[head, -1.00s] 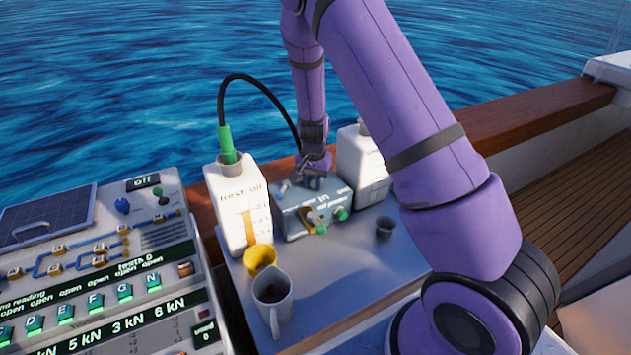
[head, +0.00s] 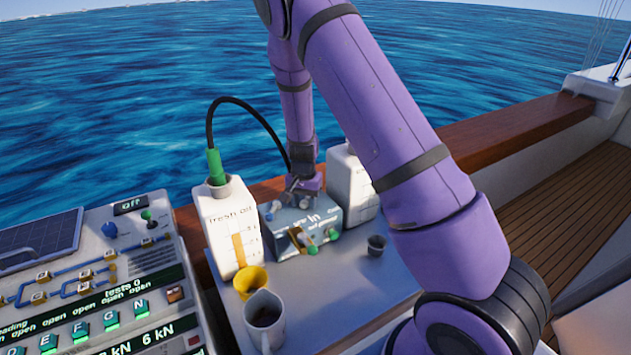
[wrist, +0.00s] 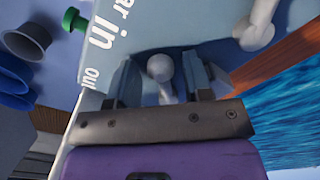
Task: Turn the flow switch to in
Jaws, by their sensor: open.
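The grey-blue box (head: 290,238) with printed words, "in" among them, stands on the light work surface. In the wrist view, the words "in" and "out" show on the box face (wrist: 140,30). A small pale round-ended lever (wrist: 160,68), which looks like the flow switch, stands between my fingers. My gripper (wrist: 168,78) is open, with one finger on each side of the lever. I cannot tell whether either finger touches it, or which word it points to. In the head view, my gripper (head: 303,187) is at the top back of the box.
A second pale knob (wrist: 256,28) sits on the box beside my fingers. A fresh oil container (head: 222,225) with a green-ended hose, a yellow cup (head: 251,282), a mug (head: 265,320) and a small grey cup (head: 376,246) stand around. A second white container (head: 350,180) is behind. A control panel (head: 90,290) is at left.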

